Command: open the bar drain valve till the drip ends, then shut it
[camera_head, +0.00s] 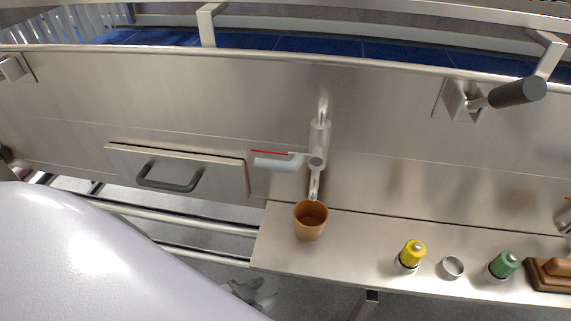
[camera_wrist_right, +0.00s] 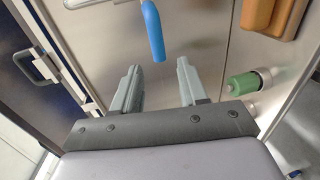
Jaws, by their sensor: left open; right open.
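A drain valve (camera_head: 318,140) is fixed to the steel wall in the head view. Its pale lever (camera_head: 279,163), with a red line along it, points left, across the pipe. Its spout ends above a brown cup (camera_head: 311,229) standing upright on the steel ledge. No drop can be made out. My left gripper (camera_head: 255,297) is low in the head view, partly hidden by my arm, below the ledge and apart from the valve. My right gripper (camera_wrist_right: 158,70) is open and empty in the right wrist view. A blue handle (camera_wrist_right: 153,30) lies beyond its fingers, apart from them.
A yellow-capped (camera_head: 412,252) and a green-capped (camera_head: 504,264) item, a small metal ring (camera_head: 452,267) and a brown block (camera_head: 550,275) line the ledge's right part. A drawer (camera_head: 210,171) is left of the valve. A dark-gripped lever (camera_head: 517,92) juts out upper right.

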